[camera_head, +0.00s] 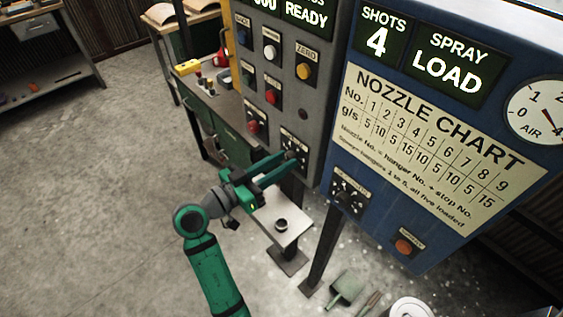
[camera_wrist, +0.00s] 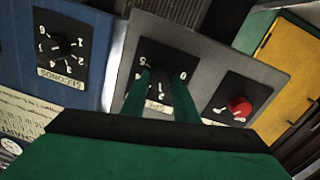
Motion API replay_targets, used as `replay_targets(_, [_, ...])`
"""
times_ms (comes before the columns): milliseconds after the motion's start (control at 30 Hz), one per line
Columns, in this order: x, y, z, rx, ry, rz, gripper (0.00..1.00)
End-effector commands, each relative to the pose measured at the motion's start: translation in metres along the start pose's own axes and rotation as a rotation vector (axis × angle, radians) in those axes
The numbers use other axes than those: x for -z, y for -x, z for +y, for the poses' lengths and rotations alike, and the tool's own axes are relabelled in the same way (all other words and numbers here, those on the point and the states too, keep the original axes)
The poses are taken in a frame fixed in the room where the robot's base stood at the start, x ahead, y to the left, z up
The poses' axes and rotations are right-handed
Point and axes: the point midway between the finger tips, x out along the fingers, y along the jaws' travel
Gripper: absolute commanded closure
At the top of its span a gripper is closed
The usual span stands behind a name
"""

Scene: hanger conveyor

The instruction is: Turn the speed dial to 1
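The speed dial (camera_wrist: 166,66) is a black dial with white numerals on the grey panel, mid-picture in the wrist view. Its label is mostly hidden behind my fingers, and its setting cannot be read. In the head view this dial (camera_head: 294,143) is at the grey panel's lower right corner, partly behind my gripper. My gripper (camera_head: 292,160) has its green fingertips right at the dial. In the wrist view the two fingers (camera_wrist: 162,76) stand apart, one on each side of the dial's middle, with a gap between them. I cannot tell whether they touch the knob.
A similar dial (camera_wrist: 62,46) marked SECONDS is on the blue panel, left in the wrist view. A red knob (camera_wrist: 239,106) is right of the speed dial. A small grey stand (camera_head: 270,212) with a dark ring is below my gripper. Open floor lies left.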

Motion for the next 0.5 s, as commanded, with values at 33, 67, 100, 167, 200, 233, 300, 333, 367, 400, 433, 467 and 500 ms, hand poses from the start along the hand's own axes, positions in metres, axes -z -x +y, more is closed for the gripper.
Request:
replay_targets(33, [0.0000, 0.0001, 0.0003, -0.001, 0.001, 0.000, 0.95])
replay_targets(67, [0.0000, 0.0001, 0.0004, -0.001, 0.002, 0.000, 0.95])
replay_targets(100, [0.0000, 0.0001, 0.0004, -0.001, 0.005, 0.000, 0.95])
replay_targets(167, [0.0000, 0.0001, 0.0004, -0.001, 0.013, 0.000, 0.95])
replay_targets(200, [0.0000, 0.0001, 0.0004, -0.002, 0.021, 0.001, 0.95])
replay_targets(233, [-0.0001, 0.0000, 0.0005, -0.002, 0.028, 0.001, 0.95])
replay_targets(300, [-0.0002, -0.0001, 0.0006, -0.003, 0.054, 0.002, 0.95])
replay_targets(333, [-0.0002, -0.0003, 0.0007, -0.003, 0.067, 0.003, 0.95])
replay_targets(367, [-0.0003, -0.0004, 0.0008, -0.004, 0.083, 0.004, 0.95])
replay_targets(400, [-0.0003, -0.0005, 0.0009, -0.004, 0.106, 0.005, 0.95])
replay_targets(433, [-0.0004, -0.0004, 0.0009, -0.004, 0.126, 0.006, 0.95])
replay_targets(467, [-0.0004, -0.0003, 0.0007, -0.004, 0.146, 0.007, 0.95])
replay_targets(500, [-0.0004, -0.0001, 0.0006, -0.004, 0.175, 0.009, 0.95])
